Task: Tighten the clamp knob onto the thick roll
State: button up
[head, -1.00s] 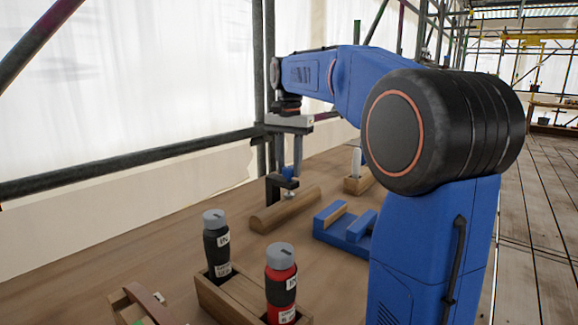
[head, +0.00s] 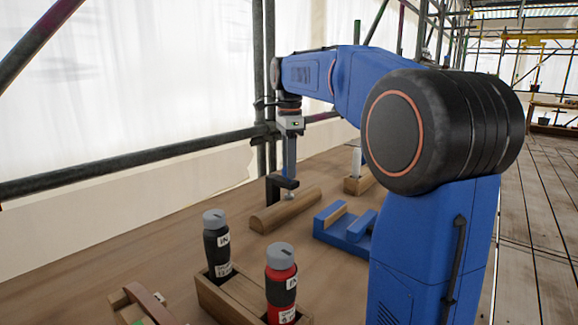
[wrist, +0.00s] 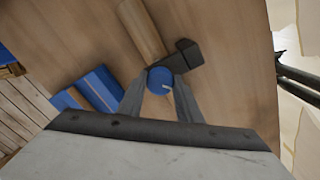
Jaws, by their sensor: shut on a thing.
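The clamp knob (wrist: 159,76) is a blue disc with a pale mark, seen from above in the wrist view. My gripper (wrist: 160,84) has one finger on each side of it and is shut on it. In the head view my gripper (head: 290,172) points straight down over the clamp, and its fingers hide most of the knob. The black clamp (head: 280,185) stands at the thick roll (head: 268,216), a brown wooden rounded bar lying on the bench. The roll (wrist: 142,28) also shows in the wrist view, running under the clamp (wrist: 190,53). Whether the clamp's screw presses on the roll is not clear.
A blue cradle (head: 338,236) lies right of the roll, and a small wooden block with a white piece (head: 356,162) stands behind. A wooden tray (head: 230,292) holds a black bottle and a red bottle in front. Scaffold poles (head: 140,160) run along the left.

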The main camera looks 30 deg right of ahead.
jog(key=shift+r+m, duration=0.1)
jog(key=shift+m, duration=0.4)
jog(key=o, duration=1)
jog(key=shift+o, duration=0.2)
notch_tip(320, 180, up, 17)
jog(key=shift+r, duration=0.15)
dwell(0.4)
